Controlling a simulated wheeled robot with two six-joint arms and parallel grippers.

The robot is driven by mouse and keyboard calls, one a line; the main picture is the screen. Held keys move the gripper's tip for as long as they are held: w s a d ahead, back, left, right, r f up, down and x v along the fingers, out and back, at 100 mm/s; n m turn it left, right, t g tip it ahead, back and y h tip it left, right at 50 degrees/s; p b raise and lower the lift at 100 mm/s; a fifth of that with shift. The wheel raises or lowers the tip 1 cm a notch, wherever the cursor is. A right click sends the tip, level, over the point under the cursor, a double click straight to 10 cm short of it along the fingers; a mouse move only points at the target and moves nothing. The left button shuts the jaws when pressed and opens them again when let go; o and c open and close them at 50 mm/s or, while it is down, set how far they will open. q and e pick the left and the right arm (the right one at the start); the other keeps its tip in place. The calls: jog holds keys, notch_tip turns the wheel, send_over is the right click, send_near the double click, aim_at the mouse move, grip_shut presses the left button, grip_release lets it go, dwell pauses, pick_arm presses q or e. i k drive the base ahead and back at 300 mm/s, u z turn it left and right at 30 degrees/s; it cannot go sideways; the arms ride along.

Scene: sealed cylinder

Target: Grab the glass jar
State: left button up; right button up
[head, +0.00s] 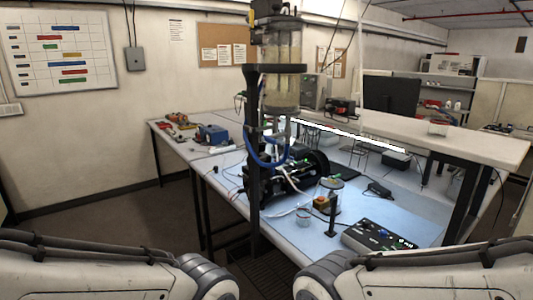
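A small clear glass jar (328,198) with something orange and green in it stands on the workbench, right of centre, partly behind a short black post. A smaller open glass vessel (303,216) stands just left of it, near the bench's front edge. A large clear glass cylinder (281,85) is held high on a black stand. I cannot tell for sure which of these is the task's glass jar. Links of both my arms show along the bottom edge, but neither gripper is in view.
The workbench (415,228) carries a black machine with tubes (290,180) and a control box with buttons (377,238). A blue device (212,134) and tools lie on the far left. A monitor (391,95) stands behind. Floor is open at the left.

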aim_at(304, 215)
jog(key=z, duration=1.7)
jog(key=i, duration=1.05)
jog(key=u, duration=2.8)
jog(key=i, duration=0.5)
jog(key=z, duration=0.05)
